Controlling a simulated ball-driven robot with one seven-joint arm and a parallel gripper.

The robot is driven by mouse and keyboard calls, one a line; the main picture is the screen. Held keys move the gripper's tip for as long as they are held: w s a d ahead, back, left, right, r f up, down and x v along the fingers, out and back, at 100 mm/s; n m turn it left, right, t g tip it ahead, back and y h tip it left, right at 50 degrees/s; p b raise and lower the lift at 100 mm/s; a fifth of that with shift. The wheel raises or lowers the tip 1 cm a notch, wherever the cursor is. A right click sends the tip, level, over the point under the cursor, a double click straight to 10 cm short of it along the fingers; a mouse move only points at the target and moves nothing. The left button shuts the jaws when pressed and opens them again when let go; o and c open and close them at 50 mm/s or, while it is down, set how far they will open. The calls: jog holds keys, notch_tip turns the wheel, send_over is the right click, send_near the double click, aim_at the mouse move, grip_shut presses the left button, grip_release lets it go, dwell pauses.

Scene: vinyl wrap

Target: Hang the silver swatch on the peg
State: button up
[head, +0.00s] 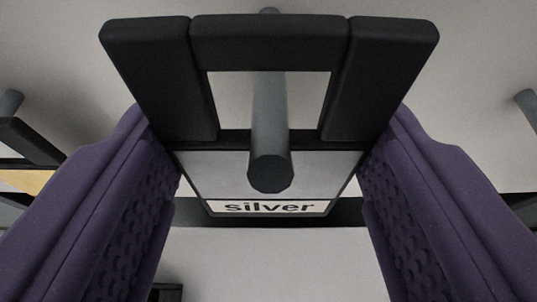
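The silver swatch (315,160) is a grey card with a black frame and a white "silver" label (270,207), in the middle of the head view. Its black top loop has a square opening. The grey peg (269,110) passes behind the loop's top bar (270,40) and comes out through the opening, its round end in front of the card. My gripper (268,128) has its purple fingers at both sides of the swatch, meeting the outer edges of its black side blocks with no visible gap. Whether the loop rests on the peg is unclear.
Another grey peg (10,102) is at the left edge, with a black-framed swatch (30,143) with a yellowish face below it. A further peg (527,100) is at the right edge, with a dark-edged item (523,205) partly hidden below.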

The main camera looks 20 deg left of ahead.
jog(key=s, duration=0.2)
jog(key=s+d, duration=0.1)
jog(key=s, duration=0.1)
jog(key=shift+s+d+r, duration=0.1)
jog(key=shift+s, duration=0.15)
dwell(1.4)
